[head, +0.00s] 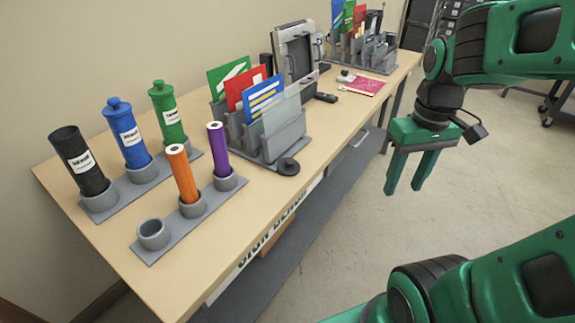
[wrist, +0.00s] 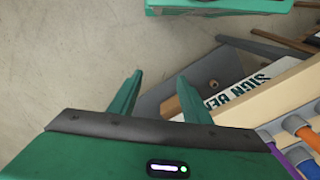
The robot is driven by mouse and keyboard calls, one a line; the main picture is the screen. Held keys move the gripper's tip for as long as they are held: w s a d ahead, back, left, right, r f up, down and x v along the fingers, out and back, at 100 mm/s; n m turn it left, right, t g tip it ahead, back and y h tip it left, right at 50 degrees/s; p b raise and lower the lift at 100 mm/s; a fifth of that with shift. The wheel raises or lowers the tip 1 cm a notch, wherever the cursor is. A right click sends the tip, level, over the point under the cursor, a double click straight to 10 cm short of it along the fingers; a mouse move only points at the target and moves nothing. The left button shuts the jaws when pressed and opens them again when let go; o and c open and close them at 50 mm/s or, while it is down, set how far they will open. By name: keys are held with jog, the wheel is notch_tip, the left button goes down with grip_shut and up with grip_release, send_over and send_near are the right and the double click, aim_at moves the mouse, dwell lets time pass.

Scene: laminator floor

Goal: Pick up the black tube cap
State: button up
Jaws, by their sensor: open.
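The black tube cap (head: 289,166) looks like a small dark disc lying on the table, beside the front right corner of the folder rack. The black tube (head: 80,162) stands at the left in a grey holder, and its top looks open and uncapped. My gripper (head: 403,188) is open and empty, pointing down over the floor beyond the table's right edge, apart from the cap. In the wrist view its two fingers (wrist: 160,77) are spread with nothing between them. I cannot make out the cap in the wrist view.
Blue (head: 128,134) and green (head: 168,113) capped tubes stand beside the black one. Orange (head: 185,175) and purple (head: 218,150) rolls stand in a front holder with one empty cup (head: 153,234). The folder rack (head: 268,140) stands close behind the cap.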

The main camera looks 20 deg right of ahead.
jog(key=w+a+r+n, duration=0.2)
jog(key=w+a+n, duration=0.3)
jog(key=w+n, duration=0.65)
jog(key=n+t+y, duration=0.1)
jog(key=n, duration=0.8)
send_near(290, 160)
jog(key=f, duration=0.1)
jog(key=f+n, duration=0.1)
jog(key=shift+a+f, duration=0.25)
jog(key=shift+a, duration=0.05)
jog(key=shift+w+a+f, duration=0.1)
jog(key=shift+w+f, duration=0.05)
jog(key=shift+f, duration=0.85)
jog(key=shift+w+d+f, duration=0.1)
jog(key=shift+w+f, duration=0.1)
jog(key=shift+f, duration=0.75)
jog(key=shift+w+a+f, duration=0.1)
jog(key=shift+w+f, duration=0.05)
jog(key=shift+f, duration=0.85)
jog(key=c, duration=1.1)
